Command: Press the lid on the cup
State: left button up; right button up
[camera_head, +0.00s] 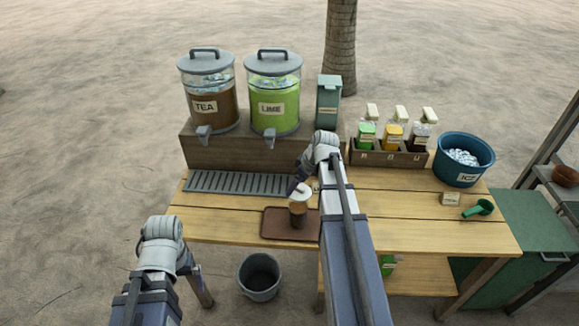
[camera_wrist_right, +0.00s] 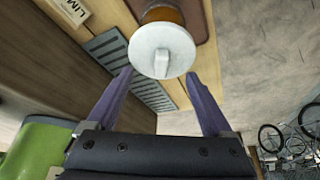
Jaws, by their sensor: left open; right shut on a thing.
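The cup (camera_head: 298,212), clear with a brown drink, stands upright on the brown tray (camera_head: 273,228). The round white lid (camera_head: 301,191) sits at its top; I cannot tell whether it is fully seated. In the right wrist view the lid (camera_wrist_right: 162,45) shows a raised tab and covers most of the cup (camera_wrist_right: 163,14). My right gripper (camera_wrist_right: 160,75) is shut on the lid, its purple fingertips at either side of the rim. My left gripper (camera_head: 188,268) is open and empty, low in front of the table's left edge; its fingers are hard to make out.
A slotted drip tray (camera_head: 238,183) lies behind the cup, below the tea dispenser (camera_head: 212,95) and lime dispenser (camera_head: 272,95). A bucket (camera_head: 259,278) stands on the ground.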

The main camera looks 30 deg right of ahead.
aim_at(298, 191)
jog(key=shift+r, duration=0.2)
jog(key=shift+f, duration=0.1)
jog(key=shift+f, duration=0.1)
notch_tip(298, 191, down, 6)
jog(key=b, duration=0.6)
jog(key=shift+w+a, duration=0.1)
jog(key=shift+w, duration=0.1)
jog(key=shift+c, duration=0.2)
dwell(0.9)
jog(key=shift+f+b, duration=0.1)
jog(key=shift+b, duration=0.2)
dwell(0.9)
jog(key=o, duration=1.1)
